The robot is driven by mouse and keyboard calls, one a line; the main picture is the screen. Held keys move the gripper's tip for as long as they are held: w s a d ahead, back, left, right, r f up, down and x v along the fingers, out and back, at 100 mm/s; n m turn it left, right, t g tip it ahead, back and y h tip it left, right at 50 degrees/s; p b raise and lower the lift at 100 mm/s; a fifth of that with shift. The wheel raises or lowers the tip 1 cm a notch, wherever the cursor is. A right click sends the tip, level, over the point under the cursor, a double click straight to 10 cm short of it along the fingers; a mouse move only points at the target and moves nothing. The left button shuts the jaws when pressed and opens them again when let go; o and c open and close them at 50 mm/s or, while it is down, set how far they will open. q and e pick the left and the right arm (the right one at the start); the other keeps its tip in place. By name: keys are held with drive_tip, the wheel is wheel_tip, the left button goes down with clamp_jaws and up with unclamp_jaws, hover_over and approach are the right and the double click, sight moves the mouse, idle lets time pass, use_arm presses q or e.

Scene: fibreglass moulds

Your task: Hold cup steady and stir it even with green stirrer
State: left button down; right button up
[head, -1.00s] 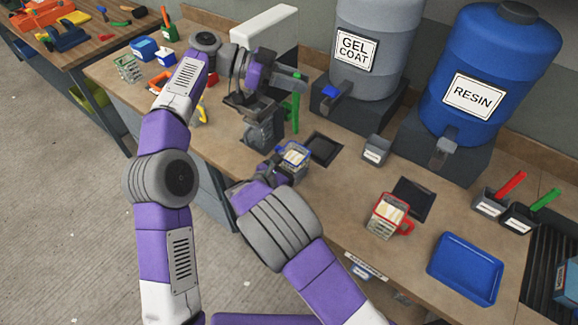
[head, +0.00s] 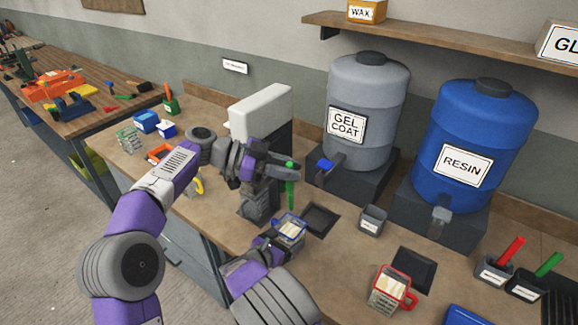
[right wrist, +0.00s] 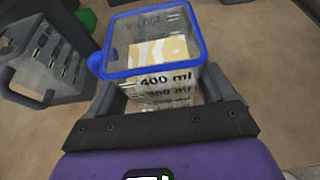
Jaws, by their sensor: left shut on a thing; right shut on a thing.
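In the right wrist view the cup (right wrist: 155,60) holds pale yellow contents with white streaks. My right gripper (head: 284,240) is shut on the cup, with a finger on each side. My left gripper (head: 284,172) is shut on the green stirrer (head: 291,192), which hangs upright above and behind the cup. The stirrer's lower end shows close to the cup's far rim in the head view. No stirrer shows inside the cup in the right wrist view.
A grey slotted block (head: 254,202) stands left of the cup. A dark square pad (head: 322,217) and a small grey container (head: 373,218) lie to the right. A red-rimmed cup (head: 388,288) stands farther right. The gel coat drum (head: 366,95) and resin drum (head: 470,130) stand behind.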

use_arm(q)
wheel_tip(320, 180, down, 14)
drive_tip(key=shift+s, duration=0.45)
idle(1.2)
drive_tip(key=shift+a, duration=0.1)
idle(0.3)
